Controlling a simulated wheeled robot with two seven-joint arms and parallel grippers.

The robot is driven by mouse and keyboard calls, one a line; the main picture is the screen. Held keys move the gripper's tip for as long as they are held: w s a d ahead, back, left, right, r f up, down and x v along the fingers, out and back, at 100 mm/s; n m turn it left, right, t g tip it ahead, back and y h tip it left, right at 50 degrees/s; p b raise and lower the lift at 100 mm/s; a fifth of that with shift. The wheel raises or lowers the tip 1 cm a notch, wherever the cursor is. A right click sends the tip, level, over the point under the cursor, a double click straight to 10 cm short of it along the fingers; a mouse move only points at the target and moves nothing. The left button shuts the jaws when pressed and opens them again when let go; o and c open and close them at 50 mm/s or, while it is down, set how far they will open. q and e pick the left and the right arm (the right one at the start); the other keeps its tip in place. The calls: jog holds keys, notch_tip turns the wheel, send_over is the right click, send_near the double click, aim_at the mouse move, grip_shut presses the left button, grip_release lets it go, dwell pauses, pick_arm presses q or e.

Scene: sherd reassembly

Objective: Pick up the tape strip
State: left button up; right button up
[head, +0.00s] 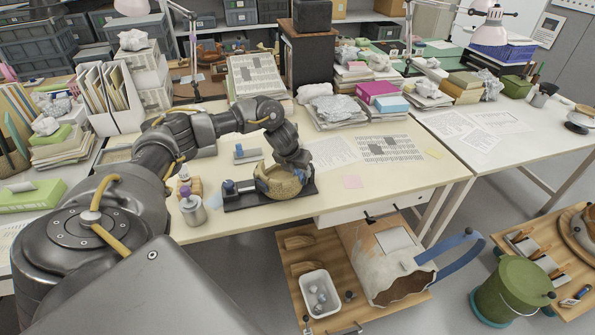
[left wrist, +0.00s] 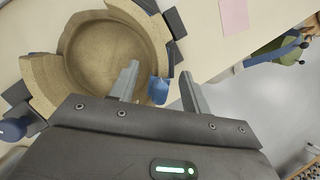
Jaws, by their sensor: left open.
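A blue tape strip (left wrist: 158,91) shows in the left wrist view beside the rim of a tan pottery bowl (left wrist: 108,55). My left gripper (left wrist: 158,84) is open, with one finger on either side of the strip in that picture. I cannot tell how far above it the fingers are. In the head view, the bowl (head: 279,184) sits on a dark stand (head: 244,201), and my left gripper (head: 297,160) is over its right side. The strip is hard to make out there. My right gripper is not in view.
A jar (head: 192,210) stands left of the dark stand. A pink note (head: 352,182) and printed sheets (head: 390,148) lie to the right. A lower wooden shelf holds a white tray (head: 319,293) and a large broken vessel (head: 388,262). The table's front right is mostly clear.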

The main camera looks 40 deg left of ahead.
pick_arm(q)
jog(key=c, duration=0.8)
jog(key=shift+w+r, duration=0.1)
jog(key=shift+r, duration=0.5)
jog(key=v, duration=0.1)
jog(key=b+v, duration=0.1)
jog(key=shift+w+r, duration=0.15)
jog(key=shift+r, duration=0.25)
jog(key=s+d+r, duration=0.1)
jog(key=s+r, duration=0.2)
jog(key=s, duration=0.1)
jog(key=s+d+r+p, duration=0.1)
jog(key=s+r, duration=0.2)
jog(key=s, duration=0.2)
jog(key=s+d+r+p, duration=0.1)
jog(key=s+r, duration=0.2)
jog(key=s, duration=0.1)
jog(key=shift+s+d+r, duration=0.15)
